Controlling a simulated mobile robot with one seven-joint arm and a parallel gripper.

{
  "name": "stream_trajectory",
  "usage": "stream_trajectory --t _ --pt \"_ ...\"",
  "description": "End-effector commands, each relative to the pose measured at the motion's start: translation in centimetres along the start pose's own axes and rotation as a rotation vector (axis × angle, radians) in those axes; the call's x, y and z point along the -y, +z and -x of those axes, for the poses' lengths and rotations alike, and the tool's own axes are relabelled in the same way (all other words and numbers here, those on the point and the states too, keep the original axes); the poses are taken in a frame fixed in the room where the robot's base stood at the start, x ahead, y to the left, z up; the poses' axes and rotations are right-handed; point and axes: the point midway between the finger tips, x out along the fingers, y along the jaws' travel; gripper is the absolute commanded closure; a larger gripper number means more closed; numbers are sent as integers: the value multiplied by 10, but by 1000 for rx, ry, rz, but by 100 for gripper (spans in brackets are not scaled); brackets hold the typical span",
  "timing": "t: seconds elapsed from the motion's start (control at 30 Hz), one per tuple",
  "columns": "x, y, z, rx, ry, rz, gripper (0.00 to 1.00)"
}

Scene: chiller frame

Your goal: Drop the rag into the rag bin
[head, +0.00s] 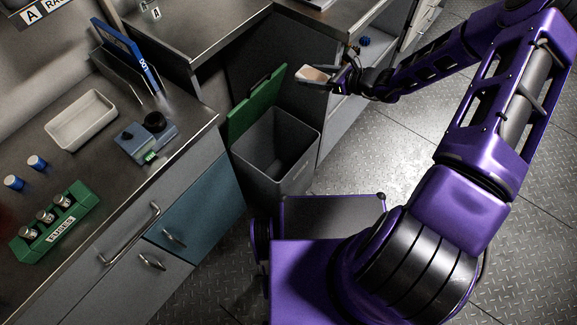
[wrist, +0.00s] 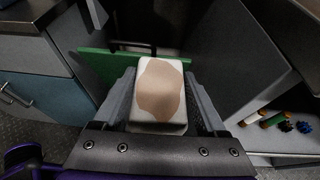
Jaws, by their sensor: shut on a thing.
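My gripper (head: 333,79) is shut on the rag (head: 314,75), which looks like a white block-like pad with a tan patch. In the wrist view the rag (wrist: 160,95) sits between the two fingers of my gripper (wrist: 160,105). The rag bin (head: 274,150) is a grey bin on the floor between the counters. Its green lid (head: 257,104) stands open, and the inside looks dark. In the head view the rag shows above and to the right of the bin opening. In the wrist view the green lid (wrist: 97,66) shows beyond the rag.
The left counter holds a white tray (head: 82,120), a blue-grey device (head: 146,141), a green rack (head: 54,228) and a blue folder (head: 128,55). Steel counter (head: 200,25) edges flank the bin. Small coloured items (wrist: 272,120) lie on a low shelf at right. Floor (head: 370,150) right of the bin is clear.

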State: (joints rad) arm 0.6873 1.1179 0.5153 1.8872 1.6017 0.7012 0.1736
Motion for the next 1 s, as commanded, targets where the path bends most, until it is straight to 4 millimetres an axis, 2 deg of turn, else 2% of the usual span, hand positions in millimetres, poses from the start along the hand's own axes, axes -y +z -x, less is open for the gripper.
stream_trajectory --t 0.03,0.2,0.4,0.5,0.7,1.0 --pt "-2 -17 -22 2 3 -7 92" --pt "-10 -63 -80 0 -6 -11 92" --pt "-29 -118 -135 0 -19 -14 92" --pt "-38 -139 -154 0 -24 -15 92" --pt "-50 -163 -173 0 -31 -14 92" --pt "-52 -183 -182 1 -33 -12 92"
